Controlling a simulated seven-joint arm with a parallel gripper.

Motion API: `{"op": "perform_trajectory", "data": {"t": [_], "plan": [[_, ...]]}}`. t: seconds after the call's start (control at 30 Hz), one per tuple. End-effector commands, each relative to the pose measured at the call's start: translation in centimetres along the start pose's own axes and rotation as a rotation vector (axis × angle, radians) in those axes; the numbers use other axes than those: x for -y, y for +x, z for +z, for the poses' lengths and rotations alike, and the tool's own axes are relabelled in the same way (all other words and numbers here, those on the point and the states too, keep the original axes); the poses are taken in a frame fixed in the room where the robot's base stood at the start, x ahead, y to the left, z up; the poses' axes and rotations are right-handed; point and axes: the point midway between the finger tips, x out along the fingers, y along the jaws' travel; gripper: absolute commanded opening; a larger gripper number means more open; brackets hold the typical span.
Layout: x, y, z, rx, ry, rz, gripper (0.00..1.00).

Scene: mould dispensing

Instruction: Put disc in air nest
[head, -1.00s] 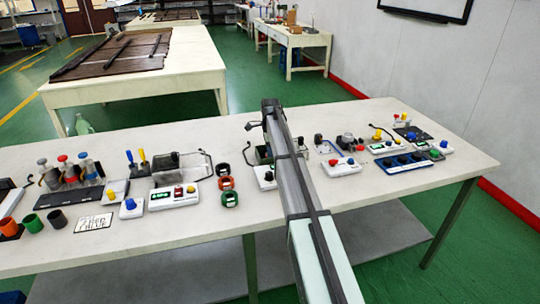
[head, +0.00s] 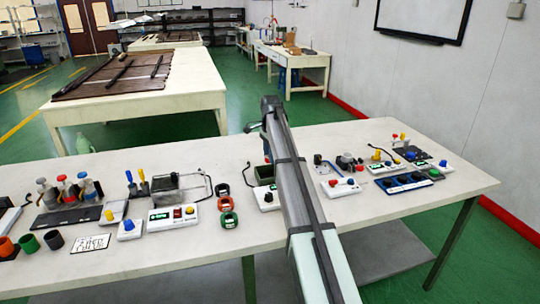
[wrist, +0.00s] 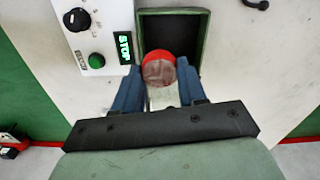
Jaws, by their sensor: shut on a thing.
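My gripper (wrist: 160,88) has blue fingers in the wrist view, shut on a round red-rimmed disc (wrist: 158,70) with a greyish, glossy face. The disc is at the near edge of an open dark box with green walls (wrist: 204,42), which I take for the air nest. The disc overlaps the box's near side in the picture; I cannot tell whether it touches the box. In the head view my arm hides the gripper and the disc, and the box (head: 263,176) is partly covered by it.
A white control box (wrist: 98,20) with a black knob, a green button and a lit STOP display stands left of the nest. In the head view, ring-shaped pieces (head: 226,204) lie to the left and a blue tray (head: 403,182) to the right. A black cable (wrist: 256,4) lies at upper right.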

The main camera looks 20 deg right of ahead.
Motion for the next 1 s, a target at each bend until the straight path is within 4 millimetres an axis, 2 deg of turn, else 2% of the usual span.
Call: {"op": "perform_trajectory", "data": {"t": [0.27,0.6,0.9,1.0], "plan": [[-4.7,-0.3,2.4,0.0,-0.411,0.0,0.12],[-11.9,-1.4,7.0,-0.001,-0.852,-0.001,0.12],[-16.5,-2.3,9.5,-0.001,-1.026,-0.001,0.12],[-17.3,-2.5,8.5,-0.001,-1.03,0.0,0.12]]}}
